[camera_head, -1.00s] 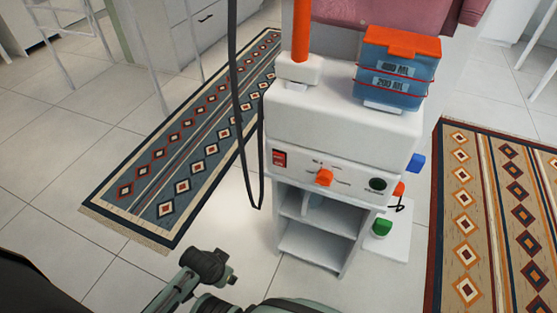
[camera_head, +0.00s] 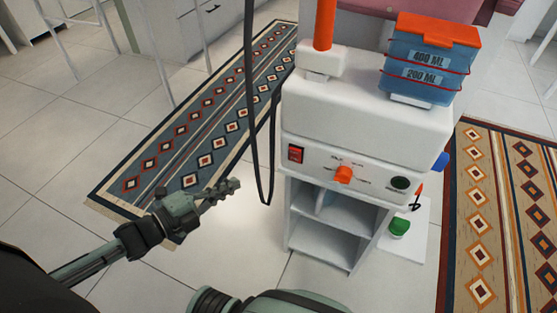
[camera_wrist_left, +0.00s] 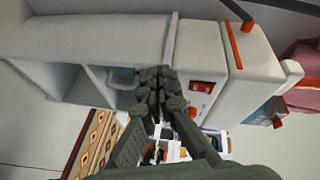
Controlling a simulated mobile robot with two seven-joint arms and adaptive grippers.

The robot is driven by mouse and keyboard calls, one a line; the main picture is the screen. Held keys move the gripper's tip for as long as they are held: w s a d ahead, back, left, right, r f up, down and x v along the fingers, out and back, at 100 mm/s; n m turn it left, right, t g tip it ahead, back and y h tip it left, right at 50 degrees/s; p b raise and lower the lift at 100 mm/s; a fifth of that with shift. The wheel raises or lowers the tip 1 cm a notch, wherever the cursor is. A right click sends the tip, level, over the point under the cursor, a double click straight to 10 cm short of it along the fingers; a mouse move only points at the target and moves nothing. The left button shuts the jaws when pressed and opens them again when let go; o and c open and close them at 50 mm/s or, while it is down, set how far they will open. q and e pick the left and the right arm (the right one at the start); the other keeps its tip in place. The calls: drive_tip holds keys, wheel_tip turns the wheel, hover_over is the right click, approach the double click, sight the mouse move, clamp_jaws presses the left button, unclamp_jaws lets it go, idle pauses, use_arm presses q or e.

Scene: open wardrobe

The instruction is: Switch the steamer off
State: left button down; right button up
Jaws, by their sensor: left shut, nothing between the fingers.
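The steamer (camera_head: 365,125) is a white upright unit with a front control panel. At the panel's left is a red rocker switch (camera_head: 295,154), with an orange knob (camera_head: 344,174) in the middle and a dark round dial (camera_head: 400,183) at the right. My left gripper (camera_head: 232,188) is shut and empty, in front of and left of the panel, lower than the red switch and apart from it. In the left wrist view the closed fingers (camera_wrist_left: 158,80) point at the steamer, with the red switch (camera_wrist_left: 201,86) just right of the tips. My right gripper is not in view.
A blue water tank (camera_head: 421,78) with an orange lid sits on top, beside an orange pole (camera_head: 325,25). A black cable (camera_head: 250,90) hangs left of the steamer. Open shelves (camera_head: 330,225) are below the panel. Patterned rugs (camera_head: 190,155) lie on the tiled floor.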

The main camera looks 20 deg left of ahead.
use_arm(q)
drive_tip(key=s+d+r+m+g+h, duration=0.1)
drive_tip(key=s+d+r+m+h, duration=0.2)
drive_tip(key=s+r+m+h, duration=0.2)
drive_tip(key=r+m+h, duration=0.1)
drive_tip(key=m, duration=0.2)
drive_tip(key=shift+d+r+g+h, duration=0.3)
drive_tip(key=shift+d, duration=0.1)
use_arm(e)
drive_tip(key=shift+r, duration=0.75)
use_arm(q)
approach(300, 155)
drive_tip(key=d, duration=0.4)
drive_tip(key=w, duration=0.4)
drive_tip(key=shift+d+r, duration=0.1)
drive_tip(key=shift+r, duration=0.15)
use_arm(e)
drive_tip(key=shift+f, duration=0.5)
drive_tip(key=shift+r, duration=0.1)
